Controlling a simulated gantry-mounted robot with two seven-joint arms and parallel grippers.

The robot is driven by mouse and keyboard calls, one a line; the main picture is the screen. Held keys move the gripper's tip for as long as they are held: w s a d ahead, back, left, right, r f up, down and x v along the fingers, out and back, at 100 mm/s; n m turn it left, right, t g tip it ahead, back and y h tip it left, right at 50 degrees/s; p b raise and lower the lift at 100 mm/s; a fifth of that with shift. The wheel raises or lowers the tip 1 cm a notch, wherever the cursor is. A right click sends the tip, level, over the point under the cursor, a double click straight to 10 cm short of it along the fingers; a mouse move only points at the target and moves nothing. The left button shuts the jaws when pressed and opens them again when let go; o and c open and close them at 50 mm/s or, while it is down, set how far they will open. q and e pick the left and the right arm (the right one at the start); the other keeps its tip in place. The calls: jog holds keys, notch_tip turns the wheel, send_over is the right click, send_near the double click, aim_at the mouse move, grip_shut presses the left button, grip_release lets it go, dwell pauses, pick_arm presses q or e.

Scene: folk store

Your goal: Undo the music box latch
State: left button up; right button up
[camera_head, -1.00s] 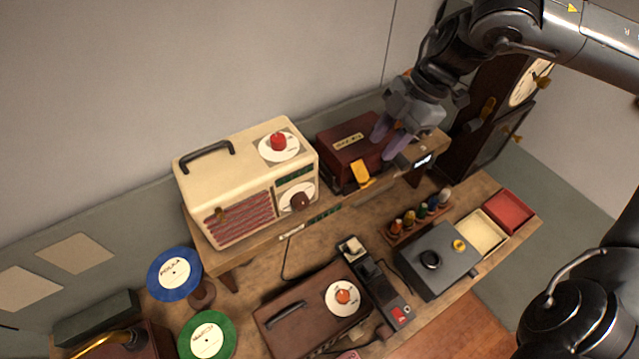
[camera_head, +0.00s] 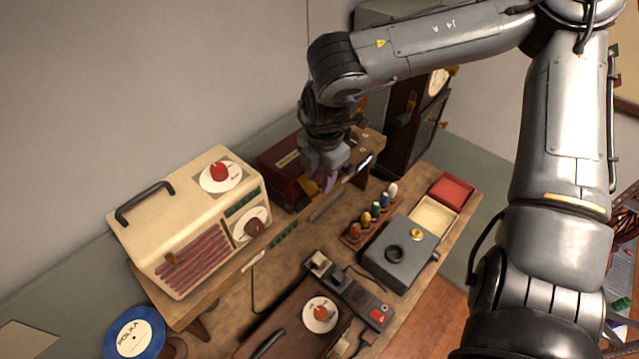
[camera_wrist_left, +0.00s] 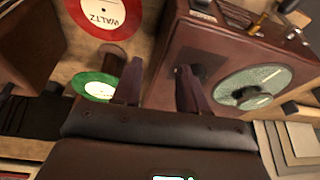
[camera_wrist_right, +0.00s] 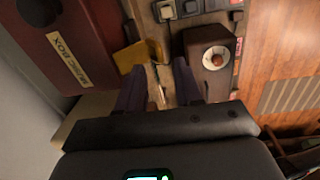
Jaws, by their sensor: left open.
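The music box (camera_head: 280,172) is a dark red box on the raised shelf, right of the cream radio; its labelled lid (camera_wrist_right: 100,22) fills the upper left of the right wrist view. The yellow latch (camera_wrist_right: 138,57) sticks out from its front edge and partly shows in the head view (camera_head: 311,189). My right gripper (camera_wrist_right: 159,62) is open, low at the box's front right corner. The latch lies just ahead of its left finger; I cannot tell whether they touch. My left gripper (camera_wrist_left: 158,66) is open and empty, away from the music box and outside the head view.
The cream radio (camera_head: 170,215) stands close left of the music box. Below the shelf are a row of small coloured pegs (camera_head: 367,217), a grey box (camera_head: 400,268) and a brown case (camera_head: 285,325). The left wrist view shows a brown box with a round dial (camera_wrist_left: 253,86) and records.

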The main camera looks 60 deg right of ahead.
aim_at(319, 192)
jog(key=shift+w+f, duration=0.1)
jog(key=shift+f, duration=1.75)
grip_shut()
